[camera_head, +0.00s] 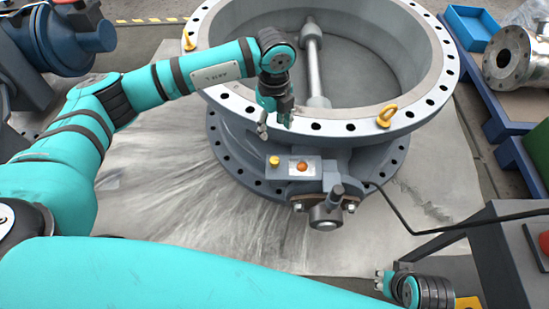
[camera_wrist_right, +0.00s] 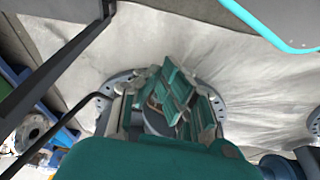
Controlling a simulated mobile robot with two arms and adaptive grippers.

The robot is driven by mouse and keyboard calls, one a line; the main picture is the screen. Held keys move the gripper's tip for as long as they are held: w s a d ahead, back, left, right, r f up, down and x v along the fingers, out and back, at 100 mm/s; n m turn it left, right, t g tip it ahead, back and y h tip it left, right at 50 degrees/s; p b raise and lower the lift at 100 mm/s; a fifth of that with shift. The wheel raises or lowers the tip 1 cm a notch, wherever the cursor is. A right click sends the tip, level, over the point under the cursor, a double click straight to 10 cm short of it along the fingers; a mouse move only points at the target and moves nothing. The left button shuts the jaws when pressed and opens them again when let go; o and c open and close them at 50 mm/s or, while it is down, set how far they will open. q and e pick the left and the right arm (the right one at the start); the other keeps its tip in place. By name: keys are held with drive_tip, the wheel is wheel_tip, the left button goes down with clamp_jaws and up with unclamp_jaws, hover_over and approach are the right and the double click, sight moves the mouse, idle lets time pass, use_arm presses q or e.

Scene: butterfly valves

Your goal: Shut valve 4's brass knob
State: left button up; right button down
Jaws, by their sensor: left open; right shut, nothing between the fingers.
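A large grey butterfly valve (camera_head: 220,155) stands on a pale sheet in the head view, its round opening facing up. A small grey box on its near side bears a yellow knob (camera_head: 274,161) and an orange-brown knob (camera_head: 302,167). I cannot tell for sure which is the brass knob, and no number 4 is readable. My left gripper (camera_head: 275,125) is open and empty, pointing down just above and behind the box, apart from both knobs. My right gripper (camera_head: 380,281) is shut and empty, low at right, away from the valve; its fingers fill the middle of the right wrist view (camera_wrist_right: 170,92).
A grey stub fitting (camera_head: 326,212) juts out below the box, with a black cable running right. A grey panel (camera_head: 500,255) with a red button stands at lower right. A blue bin (camera_head: 470,27) and a metal pipe piece (camera_head: 508,58) lie at upper right.

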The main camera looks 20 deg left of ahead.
use_arm(q)
drive_tip(key=b, duration=0.1)
hover_over(275, 160)
wheel_tip(275, 160, down, 8)
drive_tip(key=shift+a, duration=0.15)
wheel_tip(275, 160, down, 8)
drive_tip(key=shift+r+b, duration=0.2)
drive_tip(key=shift+b, duration=0.75)
use_arm(e)
drive_tip(key=v, duration=0.3)
drive_tip(key=shift+s+d+r, duration=0.1)
drive_tip(key=shift+s+r, duration=0.1)
drive_tip(key=shift+s, duration=0.05)
use_arm(q)
clamp_jaws()
